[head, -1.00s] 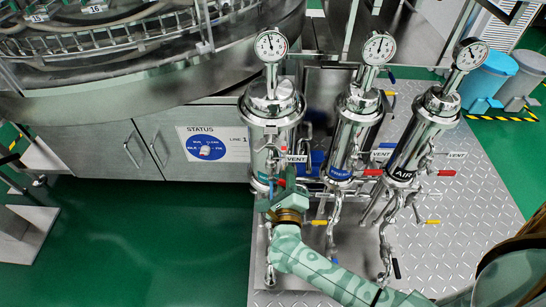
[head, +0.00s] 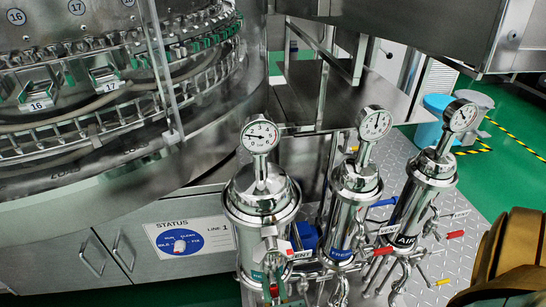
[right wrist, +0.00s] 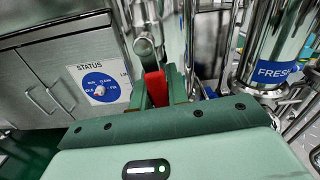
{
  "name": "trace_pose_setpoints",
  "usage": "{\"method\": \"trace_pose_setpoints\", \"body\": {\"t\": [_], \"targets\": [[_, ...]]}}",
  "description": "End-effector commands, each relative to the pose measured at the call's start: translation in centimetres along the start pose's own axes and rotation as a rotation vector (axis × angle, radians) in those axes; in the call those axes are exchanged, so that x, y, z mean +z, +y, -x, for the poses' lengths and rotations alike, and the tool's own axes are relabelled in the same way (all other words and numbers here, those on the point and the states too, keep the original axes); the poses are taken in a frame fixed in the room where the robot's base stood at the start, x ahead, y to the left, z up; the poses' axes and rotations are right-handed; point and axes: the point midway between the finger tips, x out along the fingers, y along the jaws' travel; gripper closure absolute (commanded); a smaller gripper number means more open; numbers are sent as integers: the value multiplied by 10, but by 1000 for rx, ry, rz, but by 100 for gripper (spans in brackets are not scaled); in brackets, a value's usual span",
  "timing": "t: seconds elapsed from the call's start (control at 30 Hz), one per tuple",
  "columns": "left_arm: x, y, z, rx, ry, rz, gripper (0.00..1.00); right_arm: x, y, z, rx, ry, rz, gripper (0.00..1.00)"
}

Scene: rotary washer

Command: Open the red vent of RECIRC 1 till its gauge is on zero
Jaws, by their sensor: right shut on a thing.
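The left steel filter housing (head: 262,205) has a green label that is partly hidden, so I cannot read its full name. Its round white gauge (head: 260,137) sits on top, with the needle pointing left. A VENT tag (head: 300,254) is on its right side. In the right wrist view, the red vent handle (right wrist: 155,88) stands between the green fingers of my right gripper (right wrist: 158,92), which is shut on it. In the head view, only a little of this gripper (head: 284,294) shows at the bottom edge. My left gripper is not in view.
The FRESH housing (head: 352,212), also seen in the right wrist view (right wrist: 275,50), and the AIR housing (head: 425,205) stand close on the right, with valve levers and pipes between. A cabinet with a STATUS dial (head: 180,246) is on the left. The rotary washer (head: 110,90) fills the upper left.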

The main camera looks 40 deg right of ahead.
Motion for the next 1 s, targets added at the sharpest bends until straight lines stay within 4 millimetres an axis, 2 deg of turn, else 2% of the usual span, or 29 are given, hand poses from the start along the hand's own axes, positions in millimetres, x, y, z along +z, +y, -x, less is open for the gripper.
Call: {"method": "trace_pose_setpoints", "body": {"t": [0.03, 0.23, 0.77, 0.8, 0.87, 1.0], "targets": [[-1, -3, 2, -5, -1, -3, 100, -5, 1, 2, 2, 9, -18, 100], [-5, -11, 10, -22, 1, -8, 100, -4, 5, 2, 3, 9, -78, 100], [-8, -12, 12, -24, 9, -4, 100, -3, 6, 2, 2, 9, -105, 100], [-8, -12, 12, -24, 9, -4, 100, -3, 6, 2, 2, 9, -105, 78], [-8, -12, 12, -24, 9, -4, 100, -3, 6, 2, 2, 8, -104, 62], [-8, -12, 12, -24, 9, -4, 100, -2, 6, 1, 2, 5, -104, 62]]}}
